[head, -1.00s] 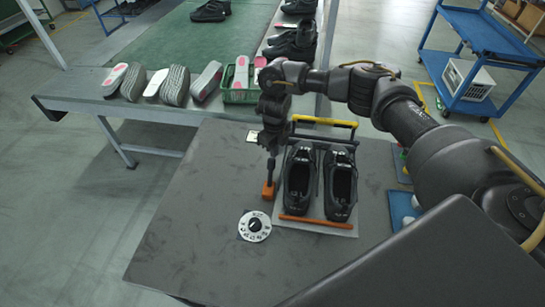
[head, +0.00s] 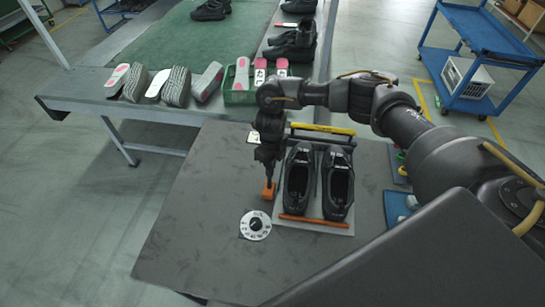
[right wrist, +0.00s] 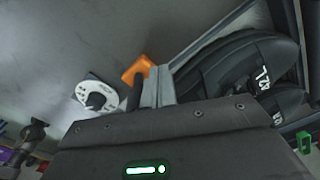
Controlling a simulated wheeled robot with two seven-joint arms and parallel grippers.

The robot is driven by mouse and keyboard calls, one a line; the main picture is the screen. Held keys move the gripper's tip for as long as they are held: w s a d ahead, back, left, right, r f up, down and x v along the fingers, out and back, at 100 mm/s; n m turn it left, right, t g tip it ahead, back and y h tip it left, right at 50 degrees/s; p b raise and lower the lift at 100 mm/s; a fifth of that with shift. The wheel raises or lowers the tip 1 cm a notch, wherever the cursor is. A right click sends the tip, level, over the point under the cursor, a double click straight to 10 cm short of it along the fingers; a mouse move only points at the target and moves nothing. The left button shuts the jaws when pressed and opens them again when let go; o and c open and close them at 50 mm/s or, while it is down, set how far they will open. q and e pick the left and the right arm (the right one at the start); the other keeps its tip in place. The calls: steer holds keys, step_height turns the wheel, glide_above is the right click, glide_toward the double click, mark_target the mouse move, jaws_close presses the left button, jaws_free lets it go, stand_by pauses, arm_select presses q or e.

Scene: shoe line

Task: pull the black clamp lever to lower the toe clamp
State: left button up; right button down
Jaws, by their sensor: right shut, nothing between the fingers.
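The black clamp lever (right wrist: 135,94) stands by an orange block (head: 268,190) at the left edge of the shoe fixture. My right gripper (head: 268,175) points down at the lever from above. Its fingers (right wrist: 158,86) are shut and empty, close beside the lever in the wrist view; I cannot tell whether they touch it. The toe clamp's yellow bar (head: 323,129) spans the back of the fixture, behind two black shoes (head: 298,180) standing side by side. The gripper hides most of the lever in the head view. My left gripper is not in view.
A white dial (head: 255,225) lies on the grey table (head: 200,220) left of the fixture. An orange bar (head: 315,222) runs along the fixture's front. Behind are soles and a green crate (head: 240,97). Blue trays (head: 400,205) lie at the right. The table's left part is clear.

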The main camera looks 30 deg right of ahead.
mark_target(269, 173)
steer(key=shift+s+a+r+p, duration=0.1)
steer(key=shift+s+a+p, duration=0.7)
steer(key=shift+s, duration=0.25)
steer(key=shift+s+a+p, duration=0.75)
steer(key=shift+s+p, duration=0.05)
steer(key=shift+s, duration=0.2)
steer(key=shift+w+d+b, duration=0.15)
steer(key=shift+b, duration=0.15)
steer(key=shift+w+d, duration=0.1)
steer(key=shift+w, duration=0.05)
steer(key=shift+w+d+b, duration=0.25)
steer(key=shift+w+b, duration=0.1)
steer(key=shift+b, duration=0.15)
steer(key=shift+r+p, duration=3.45)
steer(key=shift+r, duration=1.05)
